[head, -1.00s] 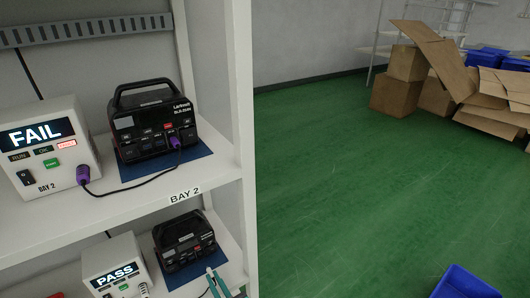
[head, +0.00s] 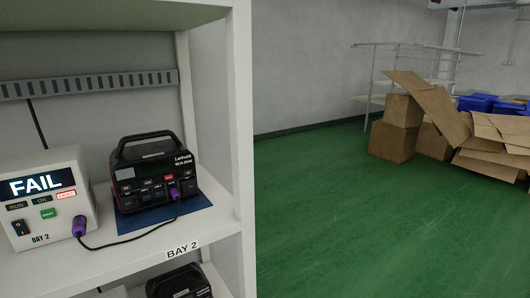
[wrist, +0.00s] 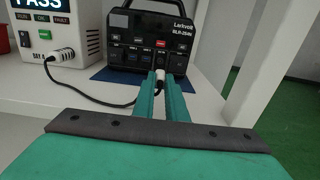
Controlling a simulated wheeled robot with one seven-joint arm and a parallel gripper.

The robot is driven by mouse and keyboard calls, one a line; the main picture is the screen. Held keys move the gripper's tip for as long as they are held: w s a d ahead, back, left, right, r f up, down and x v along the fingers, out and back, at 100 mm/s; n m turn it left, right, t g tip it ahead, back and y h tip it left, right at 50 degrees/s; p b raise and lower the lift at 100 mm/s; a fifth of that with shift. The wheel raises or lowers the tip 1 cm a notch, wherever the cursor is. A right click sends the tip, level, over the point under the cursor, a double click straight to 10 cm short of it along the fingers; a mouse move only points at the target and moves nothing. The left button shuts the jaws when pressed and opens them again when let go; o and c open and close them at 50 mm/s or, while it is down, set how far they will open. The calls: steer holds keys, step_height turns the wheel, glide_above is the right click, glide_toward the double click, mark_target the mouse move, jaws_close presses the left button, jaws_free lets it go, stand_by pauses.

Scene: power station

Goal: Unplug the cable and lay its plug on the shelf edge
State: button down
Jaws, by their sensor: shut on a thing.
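In the wrist view, my gripper (wrist: 161,82) has its teal fingers closed around a white plug (wrist: 161,75) at the front of a black Larkvolt unit (wrist: 150,40). The plug's tip lies against the unit's lower front; I cannot tell whether it is seated in a socket. A black cable (wrist: 105,102) runs from behind the fingers left to another white plug (wrist: 62,56) on a white tester (wrist: 60,38) reading PASS. The shelf (wrist: 25,105) has a bare front edge. My gripper is not in the head view.
In the head view, the upper shelf (head: 130,262), labelled BAY 2, holds a FAIL tester (head: 40,205) joined by purple plugs to another black unit (head: 155,175). A white upright (head: 240,130) bounds the shelves. Cardboard boxes (head: 400,125) stand on the green floor at right.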

steer(key=shift+f, duration=1.7)
steer(key=c, duration=1.7)
jaws_free()
steer(key=shift+s, duration=0.1)
steer(key=s+d+f+n+g+h, duration=0.15)
steer(key=s+d+n, duration=0.25)
steer(key=s, duration=0.5)
steer(key=s+d+f+n+h, duration=0.2)
steer(key=s+d+n+h, duration=0.15)
steer(key=s, duration=0.55)
steer(key=s+d+f+n+g+h, duration=0.15)
steer(key=s+d+n, duration=0.3)
steer(key=s, duration=0.55)
steer(key=s+d+r+n+t+h, duration=0.1)
steer(key=s+r+n, duration=0.3)
steer(key=r+n, duration=0.1)
steer(key=s+d+r+n+t+h, duration=0.1)
steer(key=s+d+r+n, duration=0.1)
steer(key=s+r+n, duration=0.2)
steer(key=s+d+r+n+t+h, duration=0.1)
steer(key=s+r+n, duration=0.3)
steer(key=r+n, duration=0.4)
steer(key=shift+s+d+r+h, duration=0.15)
steer(key=shift+r, duration=0.25)
steer(key=shift+s+d+r+h, duration=0.1)
steer(key=shift+r, duration=0.25)
